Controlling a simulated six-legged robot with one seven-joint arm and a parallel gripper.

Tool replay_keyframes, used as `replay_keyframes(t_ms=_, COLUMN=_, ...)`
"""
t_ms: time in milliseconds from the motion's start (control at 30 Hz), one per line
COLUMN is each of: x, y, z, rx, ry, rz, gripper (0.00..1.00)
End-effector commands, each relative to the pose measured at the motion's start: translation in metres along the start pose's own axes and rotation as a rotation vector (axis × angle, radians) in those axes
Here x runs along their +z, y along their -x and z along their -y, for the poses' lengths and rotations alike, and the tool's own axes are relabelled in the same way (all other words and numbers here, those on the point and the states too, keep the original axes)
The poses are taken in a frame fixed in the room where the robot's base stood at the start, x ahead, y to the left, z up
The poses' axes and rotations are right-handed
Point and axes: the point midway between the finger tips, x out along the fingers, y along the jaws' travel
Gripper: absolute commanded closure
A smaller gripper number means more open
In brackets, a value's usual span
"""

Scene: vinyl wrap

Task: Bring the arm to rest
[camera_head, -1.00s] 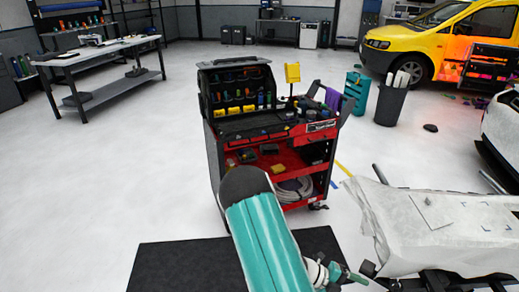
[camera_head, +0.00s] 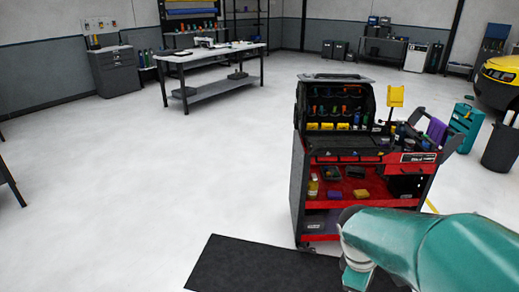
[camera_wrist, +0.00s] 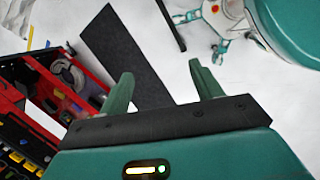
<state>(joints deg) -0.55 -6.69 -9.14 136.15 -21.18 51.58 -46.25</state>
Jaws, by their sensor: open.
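My gripper (camera_wrist: 164,82) shows in the wrist view with its two green fingers apart and nothing between them. The floor and a dark mat (camera_wrist: 122,50) lie beyond the fingers. My teal arm (camera_head: 430,245) reaches in from the lower right of the head view, in front of the cart's lower right part. The gripper itself is not visible in the head view. In the wrist view, the red tool cart (camera_wrist: 22,72) is to the left of the fingers. Parts of my own body show at the top right there.
The cart (camera_head: 298,190) stands right of centre in the head view, with tools and bottles on it. The dark mat (camera_head: 240,265) lies in front. A workbench (camera_head: 215,55), a teal container (camera_head: 465,125) and a dark bin (camera_head: 500,148) stand farther off. The left floor is mostly clear.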

Motion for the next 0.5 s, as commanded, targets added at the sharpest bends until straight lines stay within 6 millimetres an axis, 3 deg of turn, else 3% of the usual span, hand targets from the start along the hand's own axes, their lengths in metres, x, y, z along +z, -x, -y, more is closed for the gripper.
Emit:
replay_keyframes(t_ms=33, x=-0.003, y=0.017, z=0.005, rx=0.023, ry=-0.081, rz=-0.051, gripper=0.35)
replay_keyframes(t_ms=200, x=-0.011, y=0.066, z=0.027, rx=0.056, ry=-0.373, rz=-0.224, gripper=0.35)
replay_keyframes(t_ms=500, x=-0.017, y=0.137, z=0.072, rx=0.02, ry=-0.813, rz=-0.52, gripper=0.35)
